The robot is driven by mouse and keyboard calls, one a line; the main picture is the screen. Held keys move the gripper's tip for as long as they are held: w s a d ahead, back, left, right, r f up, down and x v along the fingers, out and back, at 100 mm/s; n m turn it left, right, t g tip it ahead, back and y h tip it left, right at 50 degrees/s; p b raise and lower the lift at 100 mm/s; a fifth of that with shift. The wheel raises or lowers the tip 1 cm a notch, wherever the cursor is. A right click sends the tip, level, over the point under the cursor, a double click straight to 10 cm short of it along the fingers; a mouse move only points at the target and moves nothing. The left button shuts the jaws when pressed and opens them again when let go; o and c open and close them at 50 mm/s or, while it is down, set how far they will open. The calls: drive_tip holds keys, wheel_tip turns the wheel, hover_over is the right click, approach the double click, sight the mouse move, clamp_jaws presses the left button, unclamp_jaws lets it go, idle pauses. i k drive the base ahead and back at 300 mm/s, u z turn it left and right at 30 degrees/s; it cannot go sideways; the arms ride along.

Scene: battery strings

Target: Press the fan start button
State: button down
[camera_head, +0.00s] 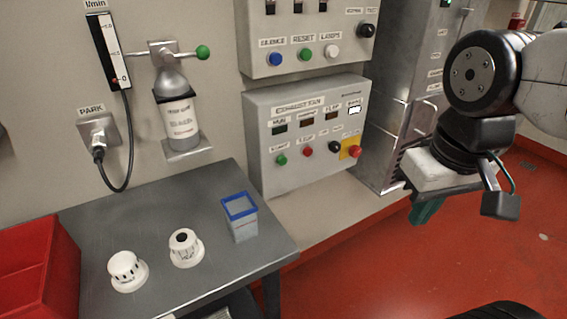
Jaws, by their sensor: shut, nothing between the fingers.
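The exhaust fan box (318,120) is a light grey panel on the wall, labelled EXHAUST FAN. At its lower left is a green button (281,160), under a label that seems to read START. A red button (307,152) sits to its right, then a black knob (334,147) and a red button on a yellow plate (355,151). My gripper (424,210) is at the right, shut and empty, with green fingertips pointing down. It is well right of the fan box and touches nothing that I can see.
An upper panel (290,20) with blue, green and white buttons is above the fan box. A grey steel cabinet (398,85) stands between the box and my arm. A table (75,228) at the lower left holds a blue-rimmed container (241,218) and two white caps. Red floor is clear below.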

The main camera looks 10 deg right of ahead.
sight(282, 159)
drive_tip(key=z, duration=2.3)
drive_tip(key=k, duration=1.25)
drive_tip(key=u, duration=1.85)
drive_tip(key=i, duration=0.5)
drive_tip(key=z, duration=0.15)
